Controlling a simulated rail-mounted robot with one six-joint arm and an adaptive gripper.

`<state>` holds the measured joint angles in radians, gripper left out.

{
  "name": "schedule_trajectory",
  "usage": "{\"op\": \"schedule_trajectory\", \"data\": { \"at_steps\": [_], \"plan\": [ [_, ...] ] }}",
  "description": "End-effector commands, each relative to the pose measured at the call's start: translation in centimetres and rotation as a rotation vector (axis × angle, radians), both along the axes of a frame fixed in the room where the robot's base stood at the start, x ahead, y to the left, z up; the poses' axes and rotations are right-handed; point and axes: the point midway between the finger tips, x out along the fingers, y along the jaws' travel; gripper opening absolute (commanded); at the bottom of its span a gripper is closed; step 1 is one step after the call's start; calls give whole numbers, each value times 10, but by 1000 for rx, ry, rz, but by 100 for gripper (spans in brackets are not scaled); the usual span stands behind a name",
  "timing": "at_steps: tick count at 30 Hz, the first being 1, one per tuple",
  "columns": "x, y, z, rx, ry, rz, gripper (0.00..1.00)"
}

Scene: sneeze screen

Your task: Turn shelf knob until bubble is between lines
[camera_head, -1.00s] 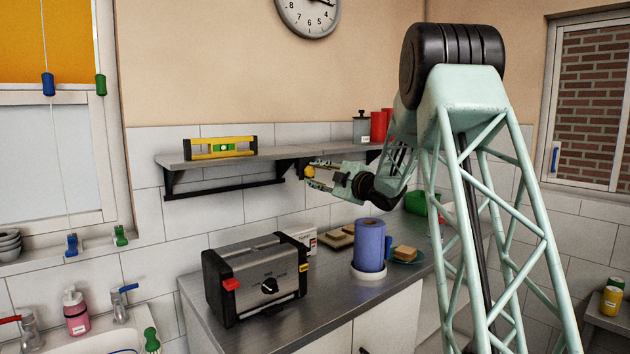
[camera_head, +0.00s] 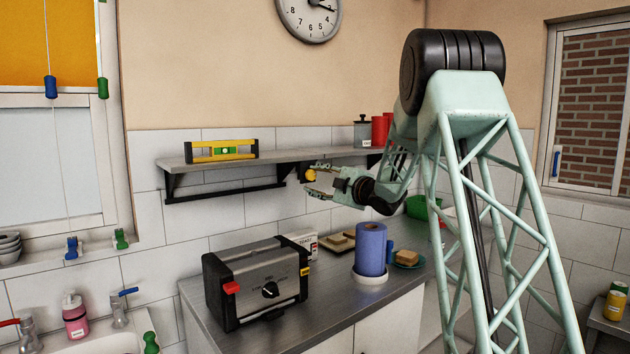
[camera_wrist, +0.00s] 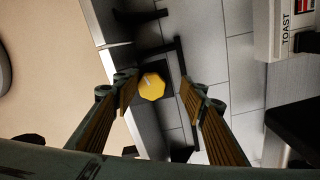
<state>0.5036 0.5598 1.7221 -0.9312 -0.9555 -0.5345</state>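A yellow spirit level (camera_head: 222,151) stands on the left part of the grey shelf (camera_head: 290,157). Its green vial (camera_head: 225,151) faces me; the bubble is too small to place against the lines. The yellow faceted shelf knob (camera_head: 311,175) sits on the dark bracket under the shelf's front. In the wrist view the knob (camera_wrist: 152,87) shows face-on with a pale mark on it. My gripper (camera_head: 313,180) is open at the knob. In the wrist view my gripper's fingers (camera_wrist: 157,90) lie either side of it, with visible gaps, so it holds nothing.
A grey canister (camera_head: 361,132) and red containers (camera_head: 380,129) stand on the shelf's right end. Below, the counter holds a toaster (camera_head: 257,282), a blue paper roll (camera_head: 371,249) and a toast box (camera_head: 302,242). There is free space between shelf and toaster.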

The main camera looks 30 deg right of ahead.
Motion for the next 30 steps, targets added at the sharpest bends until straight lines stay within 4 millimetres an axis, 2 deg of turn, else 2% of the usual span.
{"op": "schedule_trajectory", "data": {
  "at_steps": [11,17,23,30],
  "plan": [
    [-1,-1,5,-1,-5,-1,38],
    [-9,-3,6,-2,-6,-1,38],
    [-28,-7,5,-1,-6,-1,38],
    [-62,-14,5,1,-5,-2,38]
  ]
}}
